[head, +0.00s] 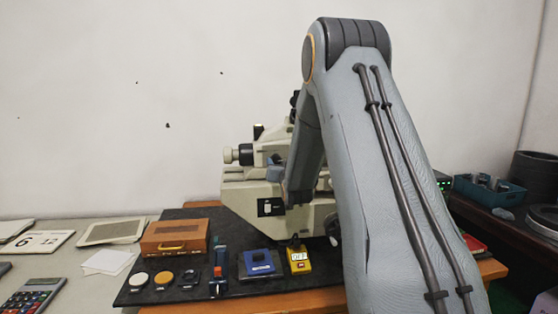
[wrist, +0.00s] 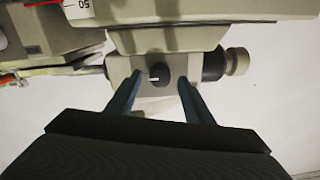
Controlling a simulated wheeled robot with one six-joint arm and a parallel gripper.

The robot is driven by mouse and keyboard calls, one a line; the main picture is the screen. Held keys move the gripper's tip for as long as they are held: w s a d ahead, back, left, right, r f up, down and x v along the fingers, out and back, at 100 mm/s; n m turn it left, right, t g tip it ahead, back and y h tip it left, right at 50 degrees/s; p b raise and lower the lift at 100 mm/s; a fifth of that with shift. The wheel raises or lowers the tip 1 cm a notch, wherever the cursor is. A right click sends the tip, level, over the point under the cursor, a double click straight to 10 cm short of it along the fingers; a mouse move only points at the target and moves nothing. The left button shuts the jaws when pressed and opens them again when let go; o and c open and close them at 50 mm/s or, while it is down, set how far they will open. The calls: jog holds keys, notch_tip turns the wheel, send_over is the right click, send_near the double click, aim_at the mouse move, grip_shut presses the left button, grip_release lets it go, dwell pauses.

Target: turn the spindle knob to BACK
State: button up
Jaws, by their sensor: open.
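In the wrist view a small round black knob (wrist: 160,71) with a short pale mark sits on a light grey block of the machine; I take it for the spindle knob. No BACK label is readable there. My gripper (wrist: 160,77) is open, with one finger on each side of the knob and a gap on both sides. Whether the fingertips reach down to the knob's depth is hard to tell. In the head view the cream machine (head: 238,190) stands on the bench, and my arm hides part of it, including the knob.
A larger knob (wrist: 236,62) sticks out beside the block in the wrist view. In the head view a brown box (head: 174,237), a blue box (head: 259,265), a yellow OFF box (head: 300,262) and several buttons stand in front of the machine. A calculator (head: 33,296) lies at left.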

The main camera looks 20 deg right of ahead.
jog(key=shift+x, duration=1.1)
jog(key=c, duration=1)
jog(key=shift+c, duration=0.2)
